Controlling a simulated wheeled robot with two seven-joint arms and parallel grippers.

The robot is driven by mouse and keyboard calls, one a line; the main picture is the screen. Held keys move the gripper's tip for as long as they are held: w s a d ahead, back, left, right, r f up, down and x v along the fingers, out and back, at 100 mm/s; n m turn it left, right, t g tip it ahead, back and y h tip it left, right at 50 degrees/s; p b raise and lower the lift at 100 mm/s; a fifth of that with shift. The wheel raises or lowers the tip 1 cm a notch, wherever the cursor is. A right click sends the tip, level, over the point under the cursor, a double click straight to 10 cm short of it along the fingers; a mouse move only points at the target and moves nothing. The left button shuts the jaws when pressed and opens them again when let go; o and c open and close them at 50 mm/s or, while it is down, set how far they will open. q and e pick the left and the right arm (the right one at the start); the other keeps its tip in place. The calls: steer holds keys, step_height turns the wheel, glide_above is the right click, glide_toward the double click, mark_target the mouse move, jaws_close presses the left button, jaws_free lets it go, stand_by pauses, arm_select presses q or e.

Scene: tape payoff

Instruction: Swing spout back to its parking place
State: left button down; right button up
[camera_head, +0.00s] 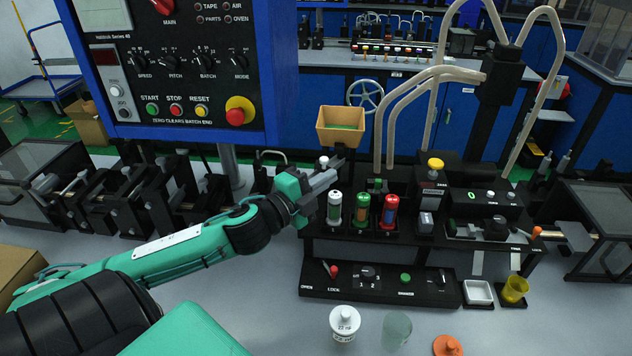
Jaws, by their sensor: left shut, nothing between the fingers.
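Pale curved tubes (432,75) run from a black post head (503,72) and arch left, their ends coming down behind the bottle rack; I take the spout to be one of these, but cannot tell which. My left gripper (330,177) comes in from the left over the rack's left end. Its fingers are shut and empty, left of the tube ends and apart from them. It is just above and left of a white bottle (334,208), partly covering what is behind it. My right gripper is not in view.
Green (362,210) and red (389,212) bottles stand beside the white one. A tan hopper (341,127) rises behind my gripper. A control panel (170,65) fills the upper left. A white jar (344,322), a clear cup (396,330) and an orange cap (447,346) stand in front.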

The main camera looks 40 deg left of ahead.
mark_target(331, 167)
arm_select(q)
steer(key=w, duration=0.1)
steer(key=w+p, duration=0.1)
steer(key=w, duration=0.2)
steer(key=shift+w+d+r, duration=0.1)
steer(key=shift+d+r, duration=0.15)
steer(key=shift+d, duration=0.1)
steer(key=shift+w+a+f+p, duration=0.1)
steer(key=shift+a+f+p, duration=0.1)
steer(key=shift+a+p, duration=0.3)
steer(key=shift+w+a+f+p, duration=0.1)
steer(key=shift+a+f+p, duration=0.1)
steer(key=shift+a, duration=0.5)
steer(key=shift+s+a+f, duration=0.1)
steer(key=shift+s+a, duration=0.05)
steer(key=shift+a, duration=0.5)
steer(key=a+p, duration=0.1)
steer(key=a, duration=0.1)
steer(key=shift+s+a+p, duration=0.1)
steer(key=shift+a+p, duration=0.3)
steer(key=shift+a, duration=0.25)
